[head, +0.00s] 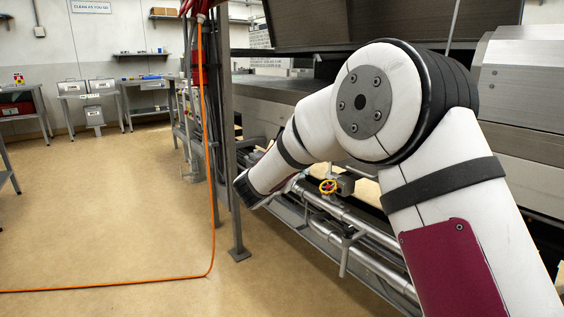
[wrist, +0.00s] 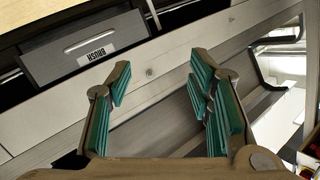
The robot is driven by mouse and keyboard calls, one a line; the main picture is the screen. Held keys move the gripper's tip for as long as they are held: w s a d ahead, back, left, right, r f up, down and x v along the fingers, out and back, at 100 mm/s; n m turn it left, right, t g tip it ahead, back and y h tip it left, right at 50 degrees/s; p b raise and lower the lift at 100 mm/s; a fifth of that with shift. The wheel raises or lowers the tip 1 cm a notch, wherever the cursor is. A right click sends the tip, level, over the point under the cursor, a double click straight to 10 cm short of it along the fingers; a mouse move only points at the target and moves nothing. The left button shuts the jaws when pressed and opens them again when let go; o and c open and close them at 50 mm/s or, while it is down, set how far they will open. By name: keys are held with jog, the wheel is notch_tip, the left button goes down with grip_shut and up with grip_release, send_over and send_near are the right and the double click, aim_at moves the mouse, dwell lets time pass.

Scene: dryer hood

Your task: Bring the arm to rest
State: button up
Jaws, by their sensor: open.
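My arm fills the right of the head view, bent at a large white joint, its forearm reaching down and left towards the machine's pipework. The gripper's fingers are hidden from the head view. In the wrist view my gripper (wrist: 159,85) is open, with its teal-padded fingers well apart. Nothing is between the fingers. Behind them are a pale panel edge and, at the upper left, a grey box (wrist: 85,48) labelled "BRUSH". I cannot tell how far these are from the fingers.
An orange hose (head: 206,180) hangs down and runs across the floor. The floor (head: 110,210) at left is clear. Several workbenches stand at the back.

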jog(key=s+a+r+n+y, duration=0.2)
jog(key=s+r+n+y, duration=0.2)
jog(key=r+y, duration=0.3)
jog(key=s+r+n+g+y, duration=0.2)
jog(key=s+n+g+y, duration=0.1)
jog(key=s, duration=0.8)
jog(key=s+d+f+g+h, duration=0.1)
jog(key=s+d+f+g, duration=0.4)
jog(key=s, duration=1)
jog(key=s+d+f+n+g+h, duration=0.1)
jog(key=s+d+f+g+h, duration=0.15)
jog(key=s+d, duration=0.85)
jog(key=s+d+f+g, duration=0.1)
jog(key=s+f+g, duration=0.25)
jog(key=s, duration=1.55)
notch_tip(320, 180, up, 36)
jog(key=n+t+p, duration=0.1)
jog(key=t+p, duration=0.2)
jog(key=p, duration=3)
jog(key=shift+w+d+f+p, duration=0.2)
jog(key=shift+d+p, duration=0.1)
